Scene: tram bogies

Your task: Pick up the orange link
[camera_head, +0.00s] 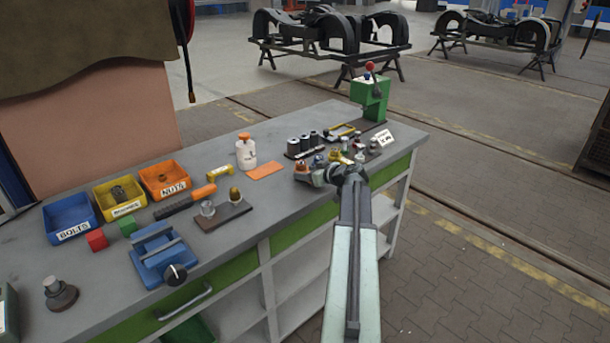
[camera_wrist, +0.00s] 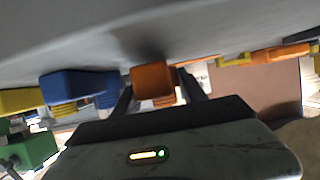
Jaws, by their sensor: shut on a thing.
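The orange link (camera_wrist: 153,84) sits between the two fingers of my gripper (camera_wrist: 156,92) in the wrist view, which looks upside down with the grey bench top above. My gripper is shut on it. In the head view my gripper (camera_head: 308,174) is at the front edge of the bench, and the orange link (camera_head: 302,166) shows as a small patch at its tip. A dark shadow lies on the bench beside the link. I cannot tell whether the link touches the bench.
A blue piece (camera_wrist: 78,86) and a yellow piece (camera_wrist: 20,99) stand beside the link in the wrist view. On the bench (camera_head: 290,215) are a green press (camera_head: 371,98), a white bottle (camera_head: 246,153), dark cylinders, a blue vise (camera_head: 160,256) and an orange bin (camera_head: 163,179).

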